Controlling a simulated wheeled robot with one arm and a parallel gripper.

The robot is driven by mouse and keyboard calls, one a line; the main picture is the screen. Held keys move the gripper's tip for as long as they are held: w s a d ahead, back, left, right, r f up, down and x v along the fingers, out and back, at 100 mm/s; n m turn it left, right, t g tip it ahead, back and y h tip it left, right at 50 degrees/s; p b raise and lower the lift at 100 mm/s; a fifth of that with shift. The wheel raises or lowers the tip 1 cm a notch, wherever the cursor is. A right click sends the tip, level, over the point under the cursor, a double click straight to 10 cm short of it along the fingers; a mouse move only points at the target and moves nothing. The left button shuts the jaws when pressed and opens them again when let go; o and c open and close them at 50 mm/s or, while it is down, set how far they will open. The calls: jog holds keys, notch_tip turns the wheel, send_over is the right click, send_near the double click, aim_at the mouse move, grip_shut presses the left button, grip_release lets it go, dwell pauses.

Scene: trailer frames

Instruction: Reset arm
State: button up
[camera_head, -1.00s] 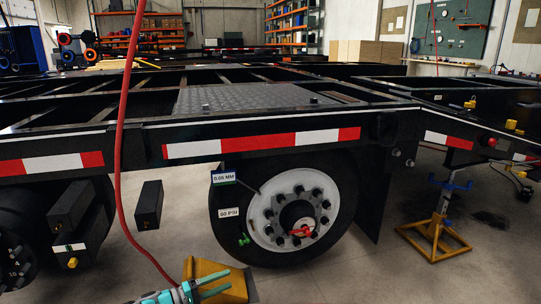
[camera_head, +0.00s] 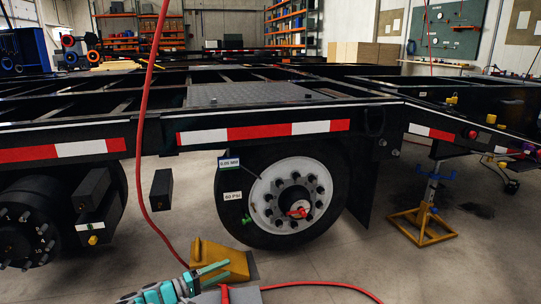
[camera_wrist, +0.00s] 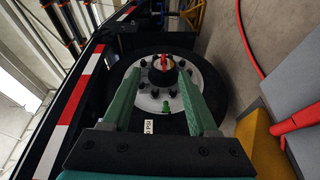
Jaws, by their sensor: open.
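My gripper (camera_head: 222,272) is at the bottom of the head view, with teal fingers. In the wrist view my gripper (camera_wrist: 160,92) has its two green fingers wide apart with nothing held between them. The trailer wheel (camera_head: 290,195), with a white hub and a red part at its centre, is ahead of it. In the wrist view the wheel (camera_wrist: 215,95) shows beyond the fingers, apart from them. The black trailer frame (camera_head: 365,122) carries a red and white strip.
A yellow wheel chock (camera_head: 215,258) lies close to my gripper. A red hose (camera_head: 142,130) hangs down at the left, and red hose lies on the floor. A yellow jack stand (camera_head: 423,225) is at the right. Open concrete floor (camera_head: 350,260) is in front of the wheel.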

jog(key=w+r+t+y, duration=0.6)
jog(key=w+r+y, duration=0.2)
jog(key=w+r, duration=0.95)
jog(key=s+r+n+y, duration=0.2)
jog(key=s+r+y, duration=0.1)
jog(key=r+y, duration=0.65)
jog(key=s+d+f+m+g+h, duration=0.1)
jog(key=s+d+g, duration=0.5)
jog(key=s, duration=1.4)
jog(key=s+d+f+m+g+h, duration=0.1)
jog(key=s+d+f+m+g, duration=0.3)
jog(key=s+d, duration=1)
jog(key=s+d+f+m+g+h, duration=0.1)
jog(key=s+d+f+g, duration=0.4)
jog(key=s, duration=2.3)
jog(key=d+m+g, duration=0.1)
jog(key=d+g, duration=0.2)
jog(key=d, duration=0.2)
jog(key=shift+s+d+m, duration=0.25)
jog(key=shift+d+m, duration=0.1)
jog(key=shift+m, duration=0.05)
